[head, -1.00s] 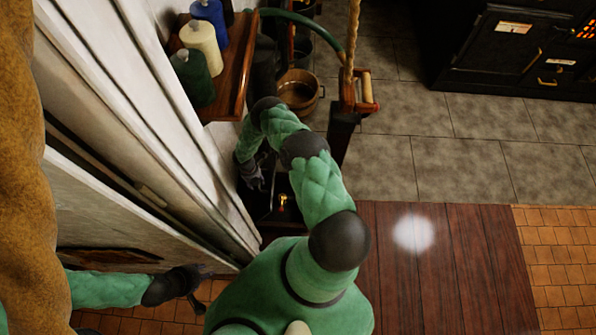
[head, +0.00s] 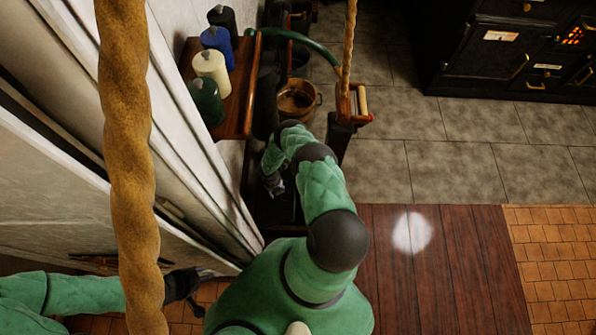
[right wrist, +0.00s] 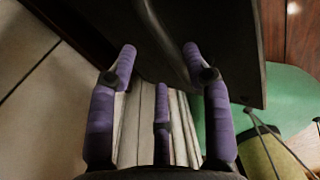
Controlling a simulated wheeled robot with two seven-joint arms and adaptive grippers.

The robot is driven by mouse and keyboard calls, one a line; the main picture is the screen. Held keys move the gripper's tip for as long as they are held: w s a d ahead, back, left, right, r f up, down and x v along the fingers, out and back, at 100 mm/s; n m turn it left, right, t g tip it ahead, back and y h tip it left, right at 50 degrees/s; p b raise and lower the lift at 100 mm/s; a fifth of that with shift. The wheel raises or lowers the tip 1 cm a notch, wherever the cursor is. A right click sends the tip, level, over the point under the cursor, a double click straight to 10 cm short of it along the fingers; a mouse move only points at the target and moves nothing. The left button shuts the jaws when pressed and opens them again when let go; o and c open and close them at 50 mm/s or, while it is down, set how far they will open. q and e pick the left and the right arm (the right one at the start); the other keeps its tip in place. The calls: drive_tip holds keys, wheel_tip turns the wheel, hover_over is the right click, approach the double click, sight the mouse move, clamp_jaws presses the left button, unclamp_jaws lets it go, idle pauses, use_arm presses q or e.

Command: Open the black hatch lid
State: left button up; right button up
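The black hatch lid (right wrist: 225,60) appears as a dark panel with a curved ridge across the top of the right wrist view. In the head view a dark surface (head: 286,208) shows beside my right arm, but I cannot tell how far the lid is raised. My right gripper (right wrist: 162,62) has its purple fingers spread, with the panel beyond the fingertips; contact is unclear. In the head view my right gripper (head: 272,182) is partly hidden by my arm. My left gripper (head: 200,288) is low at the left, fingers apart and empty, near the white panel edge.
A wooden shelf (head: 238,105) with several bottles stands on the left wall. A copper pot (head: 297,98) and a wooden post with a rope (head: 349,50) are beyond my right arm. A black stove (head: 500,50) stands far right. The tiled floor (head: 450,170) is clear.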

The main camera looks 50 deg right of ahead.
sight(290, 195)
drive_tip(key=shift+s+d+f+p, duration=0.4)
drive_tip(key=shift+s+d+f, duration=0.35)
drive_tip(key=shift+s, duration=0.2)
drive_tip(key=shift+t+y, duration=0.6)
drive_tip(key=s+d+f, duration=0.1)
drive_tip(key=s+d+f+b, duration=0.1)
drive_tip(key=f, duration=0.1)
drive_tip(key=s+f, duration=0.1)
drive_tip(key=shift+s+d+f, duration=0.15)
drive_tip(key=shift+s+d, duration=0.05)
drive_tip(key=shift+d, duration=0.2)
use_arm(q)
wheel_tip(290, 195, down, 9)
drive_tip(key=b, duration=0.9)
drive_tip(key=shift+r, duration=0.15)
use_arm(e)
drive_tip(key=s+d+f, duration=0.2)
drive_tip(key=s+f, duration=0.1)
drive_tip(key=f, duration=0.4)
drive_tip(key=shift+d+t+y, duration=0.3)
drive_tip(key=shift+d+t, duration=0.1)
